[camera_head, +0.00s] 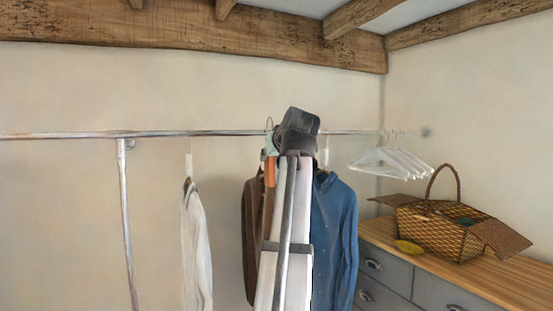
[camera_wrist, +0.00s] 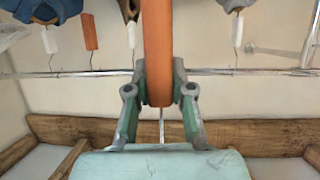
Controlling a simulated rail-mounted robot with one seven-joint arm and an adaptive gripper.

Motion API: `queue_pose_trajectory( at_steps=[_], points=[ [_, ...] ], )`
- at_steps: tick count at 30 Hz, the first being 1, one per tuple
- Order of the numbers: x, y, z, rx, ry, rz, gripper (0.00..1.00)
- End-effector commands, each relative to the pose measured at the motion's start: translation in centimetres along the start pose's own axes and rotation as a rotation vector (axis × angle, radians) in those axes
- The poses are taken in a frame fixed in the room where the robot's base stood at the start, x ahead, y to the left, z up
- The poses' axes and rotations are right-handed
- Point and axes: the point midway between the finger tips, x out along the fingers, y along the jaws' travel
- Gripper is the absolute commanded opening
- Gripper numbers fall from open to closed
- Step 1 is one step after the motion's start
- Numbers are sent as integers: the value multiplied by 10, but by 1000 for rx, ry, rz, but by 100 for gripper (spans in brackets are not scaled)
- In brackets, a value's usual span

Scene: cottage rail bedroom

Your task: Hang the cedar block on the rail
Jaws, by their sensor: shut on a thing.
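The cedar block (camera_wrist: 158,40) is a long orange-brown piece, upright between the fingers of my gripper (camera_wrist: 159,72) in the wrist view. In the head view my gripper (camera_head: 270,150) is partly hidden by my arm; it is shut on the block (camera_head: 270,173), which shows below it. A thin wire hook (camera_head: 269,124) rises above the block, with its top slightly above the rail (camera_head: 190,133). The hook shaft (camera_wrist: 162,126) also shows in the wrist view, where the rail (camera_wrist: 230,72) passes behind the fingers. I cannot tell whether the hook is around the rail.
A white garment (camera_head: 194,245), a brown one (camera_head: 250,240) and a blue shirt (camera_head: 338,230) hang near my arm. Empty white hangers (camera_head: 390,162) hang at right. Another orange piece (camera_wrist: 90,31) hangs in the wrist view. A wicker basket (camera_head: 440,228) stands on the dresser (camera_head: 500,284).

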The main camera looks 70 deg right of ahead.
Motion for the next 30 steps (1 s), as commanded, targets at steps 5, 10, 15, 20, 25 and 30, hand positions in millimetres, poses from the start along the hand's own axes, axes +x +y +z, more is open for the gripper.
queue_pose_trajectory(
  at_steps=[5, 10, 15, 20, 25, 30],
  points=[
    [0, -10, -6, -30, -1, -75, 0],
    [-1, -11, -5, -36, -3, -85, 0],
    [-1, -11, -5, -35, -2, -84, 0],
    [0, -10, -6, -34, -1, -84, 0],
    [6, -11, -8, -34, -1, -84, 0],
    [15, -12, -12, -33, -1, -84, 0]
  ],
)
